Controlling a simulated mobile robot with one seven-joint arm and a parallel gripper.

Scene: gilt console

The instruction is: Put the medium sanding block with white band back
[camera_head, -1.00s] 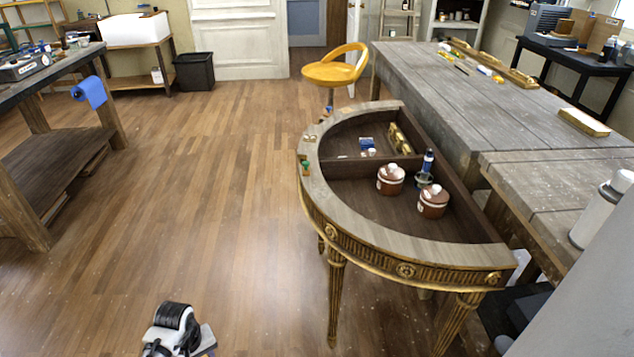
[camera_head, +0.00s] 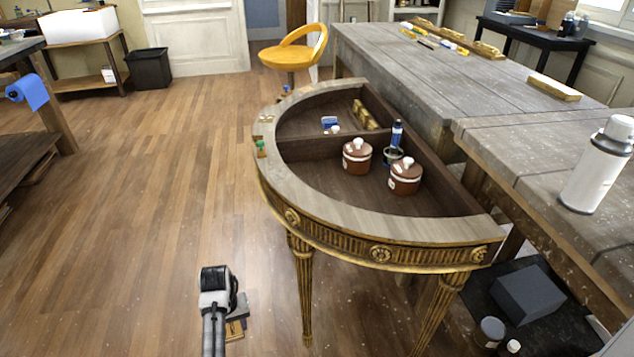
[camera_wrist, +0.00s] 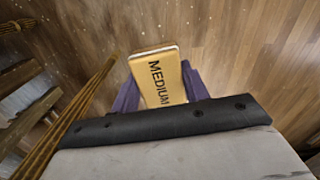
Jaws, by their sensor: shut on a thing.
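The medium sanding block (camera_wrist: 157,72) is a yellow block with "MEDIUM" in dark letters; a pale strip shows along its far edge in the wrist view. My gripper (camera_wrist: 160,92) is shut on it, with purple fingers on both of its sides. In the head view my gripper (camera_head: 237,318) is low at the front, over the wood floor and left of the console's front legs. A small yellowish part of the block (camera_head: 235,330) shows beside it there; the rest is hidden.
The half-round gilt console (camera_head: 350,222) has an open, divided top holding two brown lidded pots (camera_head: 357,156) (camera_head: 405,176), a blue-capped bottle (camera_head: 396,134) and gilt pieces (camera_head: 365,114). Grey workbenches (camera_head: 450,85) stand to its right, with a white bottle (camera_head: 598,168). The floor left is clear.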

